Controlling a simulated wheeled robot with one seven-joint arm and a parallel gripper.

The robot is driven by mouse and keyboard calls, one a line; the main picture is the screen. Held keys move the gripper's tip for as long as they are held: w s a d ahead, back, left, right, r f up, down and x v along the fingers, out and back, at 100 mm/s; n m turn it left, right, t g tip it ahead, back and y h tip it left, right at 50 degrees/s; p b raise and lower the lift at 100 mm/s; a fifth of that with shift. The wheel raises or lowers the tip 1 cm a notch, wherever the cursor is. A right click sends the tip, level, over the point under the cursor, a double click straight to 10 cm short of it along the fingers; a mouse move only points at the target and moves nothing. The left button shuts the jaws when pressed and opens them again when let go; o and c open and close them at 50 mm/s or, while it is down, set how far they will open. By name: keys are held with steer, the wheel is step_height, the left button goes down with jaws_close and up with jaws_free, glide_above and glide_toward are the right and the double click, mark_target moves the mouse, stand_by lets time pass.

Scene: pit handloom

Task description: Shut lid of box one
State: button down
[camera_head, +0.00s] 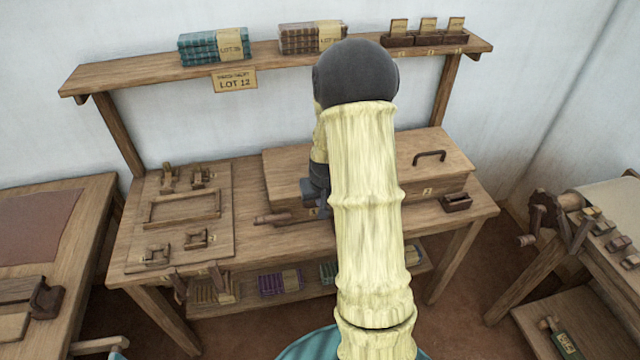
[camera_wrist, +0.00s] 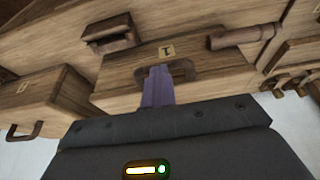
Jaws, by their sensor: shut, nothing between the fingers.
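Box one is a wooden box with a paper label "1" on its front, seen in the wrist view (camera_wrist: 130,75). A dark handle (camera_wrist: 207,73) sits on its lid, which looks flat and down on the box. In the head view my arm hides most of box one; its left part (camera_head: 285,165) shows. My gripper (camera_wrist: 158,72) is shut and empty, its fingertips over the lid beside the handle. I cannot tell whether they touch. In the head view the gripper (camera_head: 318,200) is mostly hidden by my arm.
Box two (camera_head: 455,165), with its handle, stands to the right. A small dark tray (camera_head: 456,203) and a wooden roller (camera_head: 273,219) lie in front of the boxes. A board with wooden frames (camera_head: 180,235) fills the table's left. A shelf (camera_head: 130,75) runs above.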

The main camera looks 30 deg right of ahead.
steer(key=r+p, duration=0.2)
steer(key=r, duration=0.1)
steer(key=r+p, duration=0.1)
steer(key=shift+w+r, duration=0.3)
steer(key=shift+w, duration=0.1)
steer(key=s+a+r+b, duration=0.1)
steer(key=s+r, duration=0.4)
steer(key=r, duration=0.2)
steer(key=shift+r+b, duration=0.3)
steer(key=shift+a, duration=0.15)
steer(key=shift+s, duration=0.15)
steer(key=s+a+r+n+g+y+p, duration=0.1)
steer(key=s+a+n, duration=0.2)
steer(key=s+a, duration=0.9)
steer(key=a, duration=0.3)
steer(key=shift+r, duration=0.4)
